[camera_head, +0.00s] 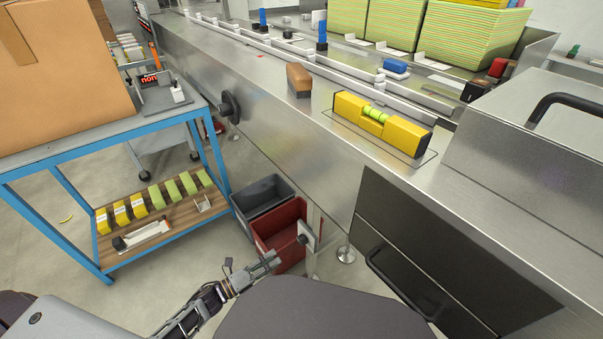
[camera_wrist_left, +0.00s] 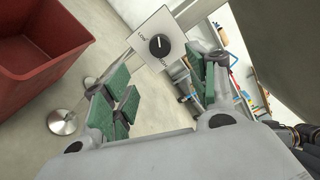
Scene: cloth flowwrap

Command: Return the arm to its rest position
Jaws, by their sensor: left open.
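My left gripper (camera_head: 272,262) is low in the head view, in front of the red bin and well below the steel machine top. In the left wrist view its green-padded fingers (camera_wrist_left: 158,98) stand apart with nothing between them. A knob plate with a black dial (camera_wrist_left: 158,45) shows beyond the fingers. My left arm (camera_head: 205,305) comes in from the lower left. My right gripper is not in view.
The red bin (camera_head: 282,222) and grey bin (camera_head: 262,194) stand on the floor near the gripper. A blue-framed cart (camera_head: 110,135) is at left. The steel machine (camera_head: 290,140) carries a yellow level (camera_head: 350,106) and a brush (camera_head: 299,76). Open floor (camera_head: 170,260) lies left of the gripper.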

